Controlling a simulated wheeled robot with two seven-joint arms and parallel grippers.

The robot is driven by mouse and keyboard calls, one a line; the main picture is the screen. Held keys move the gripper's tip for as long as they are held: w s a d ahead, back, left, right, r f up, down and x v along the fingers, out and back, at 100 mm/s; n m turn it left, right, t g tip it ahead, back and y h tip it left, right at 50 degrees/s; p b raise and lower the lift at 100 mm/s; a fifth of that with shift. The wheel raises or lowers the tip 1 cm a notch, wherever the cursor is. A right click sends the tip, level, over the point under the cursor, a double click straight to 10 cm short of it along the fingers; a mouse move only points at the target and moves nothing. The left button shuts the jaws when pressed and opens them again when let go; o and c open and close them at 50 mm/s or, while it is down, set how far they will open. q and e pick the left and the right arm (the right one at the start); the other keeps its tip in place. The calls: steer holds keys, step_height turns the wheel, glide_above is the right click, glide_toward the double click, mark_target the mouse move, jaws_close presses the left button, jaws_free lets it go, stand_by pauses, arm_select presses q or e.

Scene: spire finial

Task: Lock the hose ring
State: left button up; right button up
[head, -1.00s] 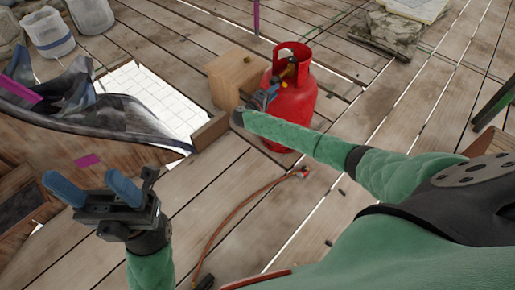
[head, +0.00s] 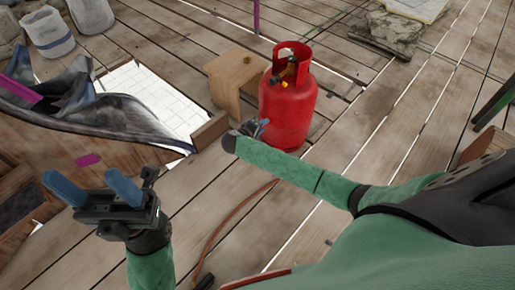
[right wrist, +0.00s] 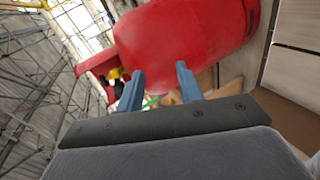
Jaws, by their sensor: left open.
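A red gas bottle (head: 288,115) stands upright on the plank floor, with a brass-coloured valve (head: 284,82) inside its collar. An orange hose (head: 232,212) lies on the planks; its far end is hidden behind my right arm, and I cannot make out the ring. My right gripper (head: 262,124) is at the lower left of the bottle. In the right wrist view its blue fingers (right wrist: 157,88) are apart with nothing held, and the bottle (right wrist: 185,40) lies beyond them. My left gripper (head: 94,187) is open and empty at the left.
A wooden stool-like block (head: 236,75) stands just left of the bottle. A crumpled dark sheet (head: 90,110) and a white tiled panel (head: 150,100) lie at left. White buckets (head: 47,32) stand at the back left. Open planks lie right of the bottle.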

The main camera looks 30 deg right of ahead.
steer(key=s+a+f+y, duration=0.2)
steer(key=s+a+y, duration=0.1)
steer(key=s+a, duration=0.2)
steer(key=shift+s+a+f+g, duration=0.15)
steer(key=shift+s+a+g, duration=0.2)
steer(key=shift+s, duration=1)
steer(key=shift+c, duration=0.4)
